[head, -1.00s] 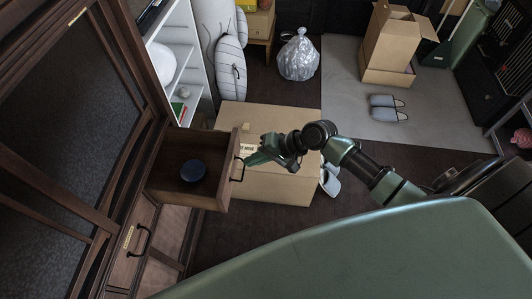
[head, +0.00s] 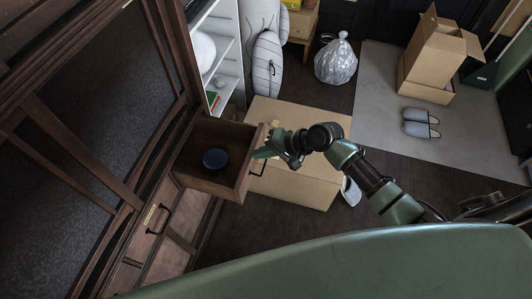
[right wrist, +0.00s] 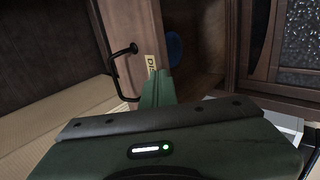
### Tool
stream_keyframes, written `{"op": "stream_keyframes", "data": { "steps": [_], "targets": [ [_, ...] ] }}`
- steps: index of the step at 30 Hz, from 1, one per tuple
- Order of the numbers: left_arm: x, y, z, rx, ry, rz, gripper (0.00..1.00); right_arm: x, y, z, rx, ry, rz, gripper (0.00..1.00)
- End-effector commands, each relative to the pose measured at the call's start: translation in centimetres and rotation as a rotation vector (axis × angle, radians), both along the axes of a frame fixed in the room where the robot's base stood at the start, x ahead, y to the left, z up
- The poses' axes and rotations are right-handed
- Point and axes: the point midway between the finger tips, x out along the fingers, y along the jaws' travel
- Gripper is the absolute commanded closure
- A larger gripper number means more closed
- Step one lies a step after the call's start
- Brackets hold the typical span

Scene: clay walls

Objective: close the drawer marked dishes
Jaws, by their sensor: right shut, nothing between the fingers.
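The wooden drawer (head: 214,187) sticks out of the dark cabinet on the left in the head view. A dark blue bowl (head: 215,159) lies inside it. Its front carries a black bar handle (head: 257,165). In the right wrist view the drawer front shows a pale label (right wrist: 151,66) beginning "DI", partly covered, with the handle (right wrist: 121,72) left of it. My right gripper (head: 262,152) is shut and empty, its fingertips (right wrist: 158,84) at the drawer front beside the label. I cannot tell whether they touch it. My left gripper is not in view.
A closed lower drawer (head: 152,219) with its own handle sits below. A cardboard box (head: 300,185) stands on the floor right of the open drawer. A white shelf (head: 228,65) stands behind it. A trash bag (head: 336,62) and slippers (head: 420,123) lie farther back.

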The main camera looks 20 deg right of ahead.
Motion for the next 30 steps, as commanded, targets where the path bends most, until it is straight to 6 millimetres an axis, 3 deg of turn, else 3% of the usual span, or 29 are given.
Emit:
{"op": "stream_keyframes", "data": {
  "steps": [8,18,24,30],
  "targets": [
    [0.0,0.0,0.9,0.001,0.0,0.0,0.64,3.6,5.4,0.3,0.007,-0.003,0.001,1.0],
    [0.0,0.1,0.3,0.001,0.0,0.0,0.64,7.7,11.4,0.1,0.005,-0.002,0.001,1.0],
    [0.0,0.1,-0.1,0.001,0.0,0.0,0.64,9.0,13.4,0.0,0.002,-0.001,0.001,1.0],
    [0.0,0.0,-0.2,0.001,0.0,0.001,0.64,9.6,14.2,0.0,0.001,0.0,0.001,1.0]
  ]
}}
